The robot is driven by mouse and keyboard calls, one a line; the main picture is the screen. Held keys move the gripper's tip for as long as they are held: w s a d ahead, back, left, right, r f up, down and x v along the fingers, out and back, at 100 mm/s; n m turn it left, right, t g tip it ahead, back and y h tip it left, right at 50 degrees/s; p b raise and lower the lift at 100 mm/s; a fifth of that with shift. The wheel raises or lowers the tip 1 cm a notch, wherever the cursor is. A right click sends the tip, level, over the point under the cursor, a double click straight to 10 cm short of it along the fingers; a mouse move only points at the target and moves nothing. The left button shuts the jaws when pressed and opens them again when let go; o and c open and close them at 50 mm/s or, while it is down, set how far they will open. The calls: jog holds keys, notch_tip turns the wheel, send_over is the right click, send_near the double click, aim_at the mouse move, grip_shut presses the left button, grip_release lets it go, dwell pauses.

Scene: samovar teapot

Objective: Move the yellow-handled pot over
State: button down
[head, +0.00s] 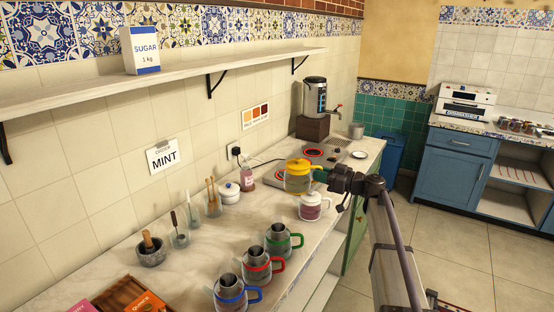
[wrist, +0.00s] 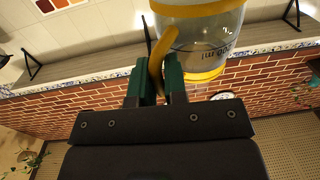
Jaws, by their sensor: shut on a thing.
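The yellow-handled pot (head: 297,181) is a clear glass pot with a yellow lid and yellow bands. It is at the front end of the hob (head: 318,158); whether it touches anything below is unclear. In the wrist view the glass body of the pot (wrist: 208,38) fills the top middle, with dark lettering on it. My gripper (head: 326,176) reaches in from the right at the handle side. In the wrist view, my gripper's green fingers (wrist: 159,80) are shut on the yellow handle.
A white-lidded glass pot (head: 311,207) stands just in front of the yellow pot. Green (head: 278,243), red (head: 256,267) and blue (head: 230,295) handled pots stand nearer on the counter. A samovar (head: 314,97) is behind the hob. A ring on the hob glows red.

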notch_tip(320, 180, down, 19)
jog(key=b, duration=1.8)
jog(key=shift+f, duration=0.2)
jog(key=shift+r, duration=0.3)
jog(key=shift+f, duration=0.15)
jog(key=c, duration=1.6)
grip_release()
jog(key=o, duration=0.4)
jog(key=shift+o, duration=0.2)
jog(key=v, duration=1.2)
jog(key=s+a+f+m+g+h, duration=0.55)
jog(key=s+a+f, duration=0.65)
jog(key=s, duration=0.4)
jog(key=s+f+m+g+h, duration=0.2)
jog(key=s+m+h, duration=0.1)
jog(key=s+h, duration=0.2)
jog(key=s+d+f+m+g+h, duration=0.1)
jog(key=s+f+m+h, duration=0.2)
jog(key=s, duration=0.6)
jog(key=shift+s+d+g+h, duration=0.25)
jog(key=shift+d+g+h, duration=0.1)
jog(key=shift+h, duration=0.6)
